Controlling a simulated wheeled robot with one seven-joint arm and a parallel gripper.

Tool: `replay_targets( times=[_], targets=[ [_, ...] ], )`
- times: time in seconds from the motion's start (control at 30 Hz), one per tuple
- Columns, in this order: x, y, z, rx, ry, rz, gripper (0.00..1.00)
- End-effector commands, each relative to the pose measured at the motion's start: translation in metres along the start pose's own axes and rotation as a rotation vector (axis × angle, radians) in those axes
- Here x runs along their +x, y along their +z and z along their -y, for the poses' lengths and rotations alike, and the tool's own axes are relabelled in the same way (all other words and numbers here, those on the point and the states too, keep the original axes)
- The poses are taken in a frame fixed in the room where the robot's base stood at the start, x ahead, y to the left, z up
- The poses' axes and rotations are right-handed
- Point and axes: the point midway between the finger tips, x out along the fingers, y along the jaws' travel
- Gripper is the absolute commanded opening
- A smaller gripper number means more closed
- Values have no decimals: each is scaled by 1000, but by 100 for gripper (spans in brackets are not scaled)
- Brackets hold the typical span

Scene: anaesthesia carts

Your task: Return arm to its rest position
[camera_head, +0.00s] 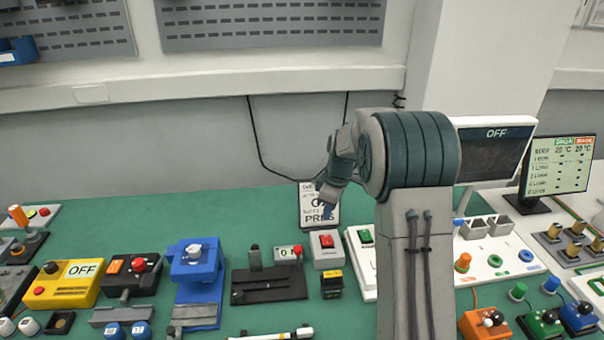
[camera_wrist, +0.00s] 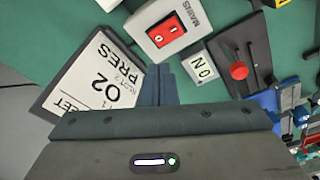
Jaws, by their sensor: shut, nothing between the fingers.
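My arm (camera_head: 405,160) rises in front of the bench at right of centre and bends over toward the back. My gripper (camera_head: 327,212) points down in front of the white O2 PRES sign (camera_head: 307,190) and hides part of it. In the wrist view the two dark fingers of my gripper (camera_wrist: 157,72) are together, with nothing between them. The sign (camera_wrist: 72,82) lies left of the fingertips there. The MAINS box with its red switch (camera_wrist: 166,33) is just beyond them. I cannot tell how far the fingertips are from either.
The green bench (camera_head: 130,222) is crowded in front. The MAINS box (camera_head: 327,262) and a black slider unit (camera_head: 268,284) are near my gripper. A yellow OFF box (camera_head: 72,291) and a blue device (camera_head: 196,265) stand left. An OFF monitor (camera_head: 497,158) is behind right.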

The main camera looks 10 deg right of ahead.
Motion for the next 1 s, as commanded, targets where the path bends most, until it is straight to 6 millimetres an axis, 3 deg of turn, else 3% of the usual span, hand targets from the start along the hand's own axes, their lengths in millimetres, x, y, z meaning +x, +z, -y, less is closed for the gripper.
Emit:
replay_targets(
  times=[0.13,0.27,0.6,0.8,1.0],
  targets=[
    [-11,2,8,30,9,-1,0],
    [-38,10,31,115,32,-2,0],
    [-105,47,120,435,107,-22,0],
    [-126,75,175,623,150,-47,0],
    [-133,106,228,810,191,-81,0]
  ],
)
